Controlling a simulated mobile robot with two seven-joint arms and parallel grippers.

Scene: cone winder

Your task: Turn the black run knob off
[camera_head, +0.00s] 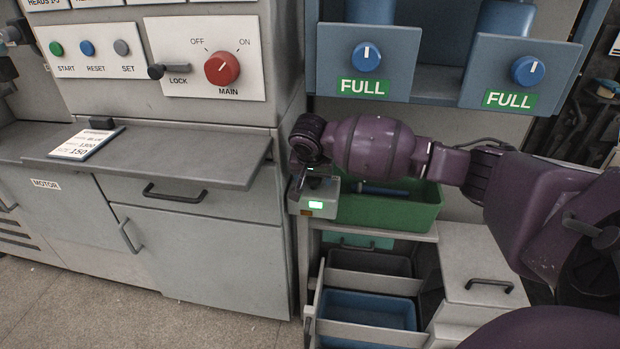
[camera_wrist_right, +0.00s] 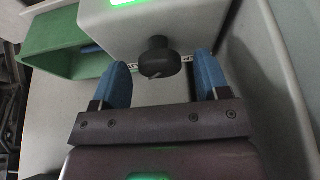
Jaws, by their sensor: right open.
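The black run knob (camera_wrist_right: 160,57) sticks out of a grey control box (camera_wrist_right: 180,22) with a lit green display. In the head view the same grey box (camera_head: 330,203) stands at the left end of a green bin, and my wrist largely hides the knob. My right gripper (camera_wrist_right: 162,78) is open, with its blue fingertips on either side of the knob. A gap shows between the knob and each finger, so it is not gripped. In the head view the right gripper (camera_head: 313,172) is just above the box, mostly hidden. My left gripper is not in view.
A green bin (camera_head: 400,217) with a blue item inside sits right beside the box. The grey machine cabinet (camera_head: 210,245) stands close on the left, with a red main knob (camera_head: 222,68) on its panel. Blue-grey FULL boxes (camera_head: 395,50) hang above my right arm.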

